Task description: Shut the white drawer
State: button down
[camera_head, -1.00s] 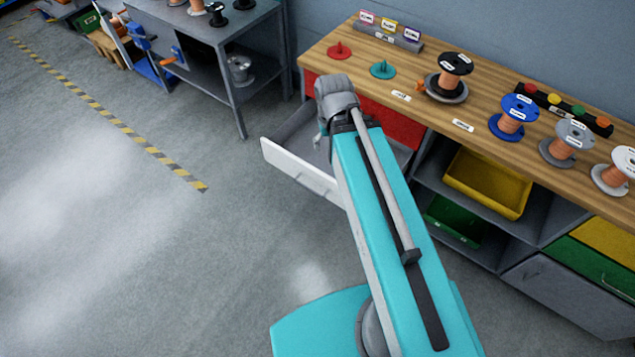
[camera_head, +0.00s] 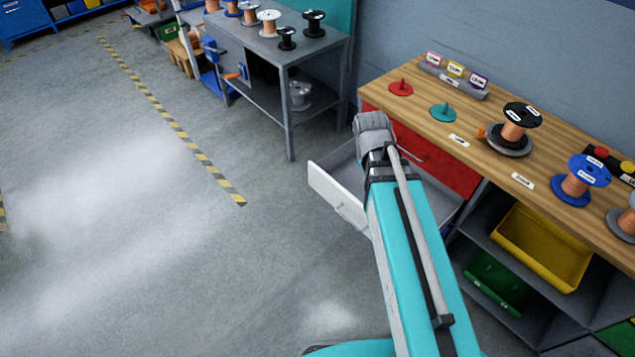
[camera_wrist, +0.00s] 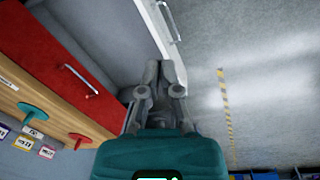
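The white drawer (camera_head: 338,197) stands pulled out from the workbench, below the red drawer. Its white front and grey interior show in the head view. In the wrist view, its white front panel (camera_wrist: 151,32) runs beyond my fingertips, with a bar handle (camera_wrist: 171,22) on its outer side. My gripper (camera_wrist: 160,68) is over the open drawer, close to the inner side of the front panel. Its fingers look together, with nothing between them. I cannot tell whether they touch the panel. In the head view my arm hides the gripper and part of the drawer.
The red drawer (camera_head: 425,158) above is shut. The wooden benchtop (camera_head: 480,170) carries spools and pegs. A yellow bin (camera_head: 540,245) and a green bin (camera_head: 497,282) sit in shelves to the right. Grey floor (camera_head: 200,280) left of the drawer is clear.

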jog(key=w+a+f+n+t+h+b, duration=0.2)
jog(key=w+a+f+n+b, duration=0.7)
jog(key=a+f+n+b, duration=0.2)
jog(key=w+a+f+n+t+h+b, duration=0.3)
jog(key=w+a+f+n+b, duration=0.6)
jog(key=b, duration=0.6)
jog(key=a+f+n, duration=0.2)
jog(key=a, duration=0.1)
jog(key=shift+w+a+f+t, duration=0.15)
jog(key=shift+w+t, duration=0.15)
jog(key=shift+f, duration=0.1)
jog(key=b, duration=0.7)
send_near(319, 175)
jog(key=shift+x, duration=3.35)
